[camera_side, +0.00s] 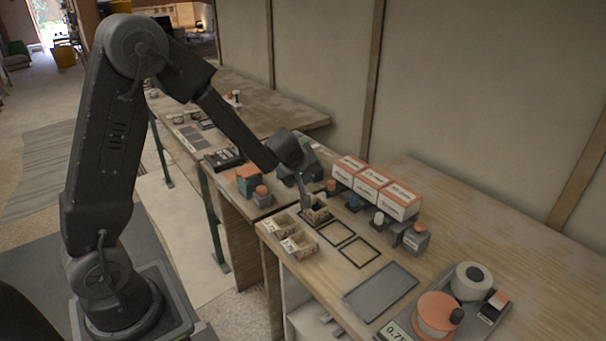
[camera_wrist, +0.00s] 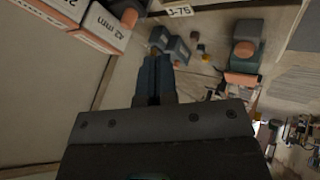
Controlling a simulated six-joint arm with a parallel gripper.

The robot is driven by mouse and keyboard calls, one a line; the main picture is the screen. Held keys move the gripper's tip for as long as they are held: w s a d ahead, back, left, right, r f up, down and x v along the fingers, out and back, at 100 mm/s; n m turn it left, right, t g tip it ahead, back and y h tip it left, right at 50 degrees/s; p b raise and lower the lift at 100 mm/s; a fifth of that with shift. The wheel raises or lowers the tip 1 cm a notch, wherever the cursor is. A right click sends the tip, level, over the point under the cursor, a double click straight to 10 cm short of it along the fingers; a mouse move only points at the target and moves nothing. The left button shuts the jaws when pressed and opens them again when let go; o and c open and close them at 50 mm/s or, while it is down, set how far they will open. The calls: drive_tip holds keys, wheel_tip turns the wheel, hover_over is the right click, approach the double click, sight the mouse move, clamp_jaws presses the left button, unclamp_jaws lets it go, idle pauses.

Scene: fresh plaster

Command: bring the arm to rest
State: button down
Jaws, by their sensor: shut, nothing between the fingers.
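My gripper (camera_side: 305,204) hangs from my arm over the wooden bench, just above or beside a small wooden box (camera_side: 318,214); I cannot tell whether it touches the box. In the wrist view its fingers (camera_wrist: 154,66) point away from the camera and are closed together with nothing between them. Two more small wooden boxes, one (camera_side: 276,226) and another (camera_side: 299,245), stand at the bench's near left edge. Black square outlines, one (camera_side: 337,245) beside another (camera_side: 359,264), are marked on the bench top and are empty.
Orange-and-white labelled cartons (camera_side: 399,205) stand in a row behind my gripper. A grey block with an orange top (camera_side: 416,239) stands to their right. A grey mat (camera_side: 381,292), an orange-topped round container (camera_side: 436,314) and a white roll (camera_side: 466,291) lie nearer. The bench's right rear is clear.

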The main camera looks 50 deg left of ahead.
drive_tip(key=s+d+r+m+t+h, duration=0.1)
drive_tip(key=s+d+r+m+h, duration=0.25)
drive_tip(key=d+r, duration=0.4)
drive_tip(key=s+d+r+m+t+h, duration=0.1)
drive_tip(key=s+d+r+m+h, duration=0.1)
drive_tip(key=s+d+r+m, duration=0.5)
drive_tip(key=s+a+m+g+y, duration=0.1)
drive_tip(key=s+m+g+y, duration=0.1)
drive_tip(key=s, duration=1.4)
drive_tip(key=shift+a+r+m+g, duration=0.2)
drive_tip(key=shift+m+g, duration=0.3)
drive_tip(key=shift+m, duration=0.55)
